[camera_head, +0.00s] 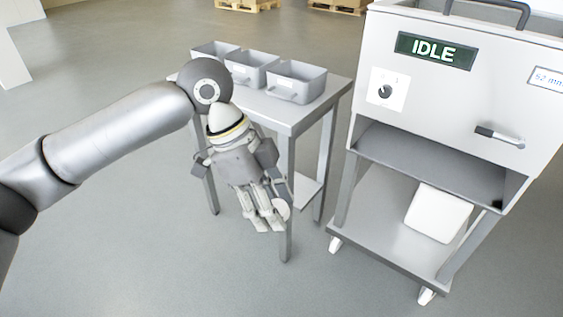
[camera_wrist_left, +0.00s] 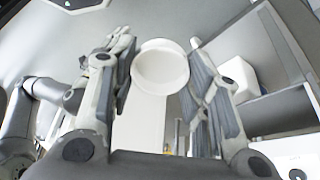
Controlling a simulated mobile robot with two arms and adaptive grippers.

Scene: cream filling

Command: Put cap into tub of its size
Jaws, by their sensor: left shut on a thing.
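My left gripper (camera_head: 264,222) hangs in front of the small table and points down. It is shut on a round white cap (camera_head: 282,210). In the left wrist view the cap (camera_wrist_left: 160,68) sits between the two fingers, its round face toward the camera. Three grey tubs stand in a row on the table: a left tub (camera_head: 207,50), a middle tub (camera_head: 243,72) and a right tub (camera_head: 290,89). Their insides are only partly visible, and the wrist partly covers the table's left side. The gripper is lower than the tabletop. My right gripper is not in view.
The grey table (camera_head: 289,116) has thin legs. To the right stands a white machine (camera_head: 430,85) with a display reading IDLE and an open bay. A white block-like container (camera_head: 437,213) rests on its lower shelf. The floor in front is clear.

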